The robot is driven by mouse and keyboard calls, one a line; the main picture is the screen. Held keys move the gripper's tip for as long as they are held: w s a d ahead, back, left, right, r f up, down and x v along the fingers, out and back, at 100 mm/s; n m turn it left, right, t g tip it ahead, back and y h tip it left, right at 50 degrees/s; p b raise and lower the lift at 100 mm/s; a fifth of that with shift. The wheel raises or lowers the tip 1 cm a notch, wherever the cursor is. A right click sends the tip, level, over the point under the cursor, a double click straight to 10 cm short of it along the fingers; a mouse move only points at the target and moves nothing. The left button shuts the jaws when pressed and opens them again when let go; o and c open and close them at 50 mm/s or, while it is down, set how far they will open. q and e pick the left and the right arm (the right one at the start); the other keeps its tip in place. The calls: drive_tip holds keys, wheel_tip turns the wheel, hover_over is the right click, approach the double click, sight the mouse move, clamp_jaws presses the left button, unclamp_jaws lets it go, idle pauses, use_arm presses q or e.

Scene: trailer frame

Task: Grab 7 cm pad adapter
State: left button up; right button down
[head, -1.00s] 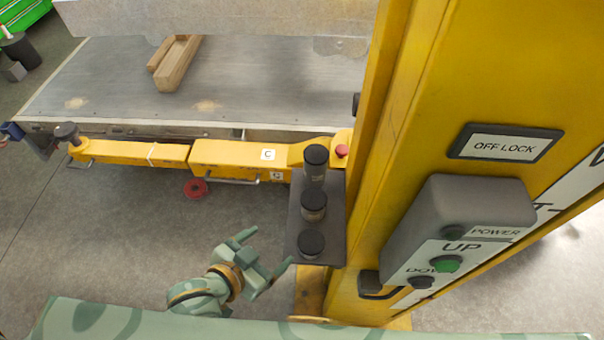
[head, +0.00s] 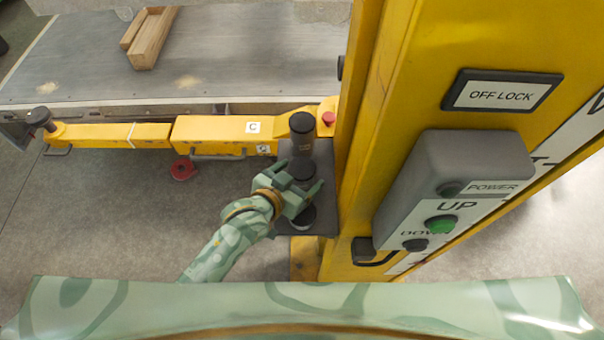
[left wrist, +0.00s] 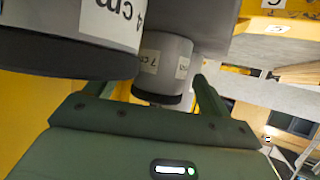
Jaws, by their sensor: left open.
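The 7 cm pad adapter (left wrist: 150,62), a grey cylinder with a dark end and a "7 cm" label, shows between my left gripper's fingers (left wrist: 152,90) in the left wrist view. In the head view this middle adapter (head: 304,169) is mostly hidden by my left gripper (head: 298,178). The jaws are open and near it; contact cannot be told. A shorter adapter labelled "4 cm" (left wrist: 118,14) fills the upper left of the wrist view and stands nearest me in the head view (head: 304,217). The tallest adapter (head: 301,135) stands behind. My right gripper is not in view.
The adapters stand on a dark shelf (head: 325,160) beside a yellow lift post (head: 362,160). A grey control box (head: 440,185) is on the post at right. A yellow lift arm (head: 215,130) with a red-topped knob lies beyond. Open floor is at left.

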use_arm(q)
drive_tip(key=shift+x, duration=1.15)
drive_tip(key=shift+s+a, duration=0.1)
drive_tip(key=shift+c, duration=1.2)
drive_tip(key=c, duration=1.1)
drive_tip(key=shift+r, duration=0.1)
drive_tip(key=shift+c, duration=0.7)
